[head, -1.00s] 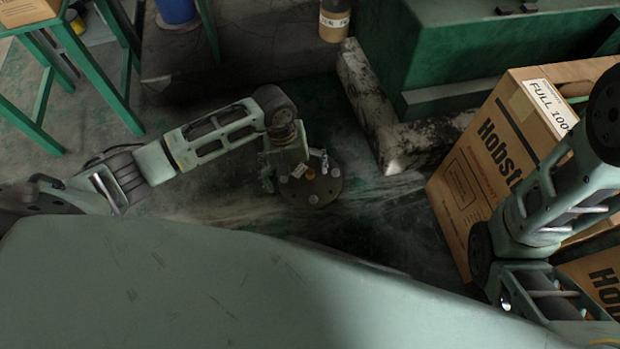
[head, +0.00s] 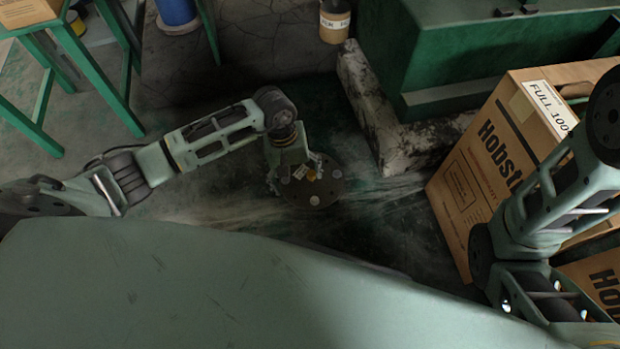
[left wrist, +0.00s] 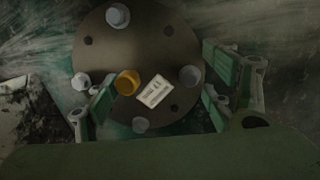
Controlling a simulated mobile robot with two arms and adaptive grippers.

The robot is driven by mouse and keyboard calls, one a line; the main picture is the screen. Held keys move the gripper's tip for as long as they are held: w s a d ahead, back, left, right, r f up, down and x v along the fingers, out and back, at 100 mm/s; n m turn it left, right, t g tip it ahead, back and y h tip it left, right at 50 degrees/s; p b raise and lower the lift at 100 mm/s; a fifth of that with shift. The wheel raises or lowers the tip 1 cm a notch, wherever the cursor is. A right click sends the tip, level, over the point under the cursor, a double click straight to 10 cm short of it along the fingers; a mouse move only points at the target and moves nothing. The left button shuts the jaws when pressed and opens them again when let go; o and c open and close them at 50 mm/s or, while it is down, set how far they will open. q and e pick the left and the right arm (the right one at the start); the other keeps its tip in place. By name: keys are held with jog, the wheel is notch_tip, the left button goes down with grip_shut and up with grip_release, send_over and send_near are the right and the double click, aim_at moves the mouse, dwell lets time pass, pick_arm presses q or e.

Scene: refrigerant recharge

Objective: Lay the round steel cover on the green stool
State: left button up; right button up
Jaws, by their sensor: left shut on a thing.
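The round steel cover (head: 326,190) is a dark flat disc with pale bolts, a yellow fitting and a white label. It lies low over the dark floor, and I cannot tell whether it touches it. My left gripper (head: 296,176) is on it from the left. In the left wrist view the cover (left wrist: 150,50) sits between the two fingers of my left gripper (left wrist: 158,105), which are shut on it. Green frame legs (head: 100,82), seemingly of the green stool, stand at the upper left. The stool's top is mostly out of view. My right gripper is out of view.
A cardboard box (head: 28,12) sits at the upper left corner. A blue bucket (head: 177,14) and a labelled can (head: 334,22) stand at the back. A green machine base (head: 450,60) and a large carton (head: 490,150) fill the right. Open floor lies between.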

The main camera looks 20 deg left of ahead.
pick_arm(q)
jog(key=shift+d+r, duration=0.1)
jog(key=shift+r, duration=0.15)
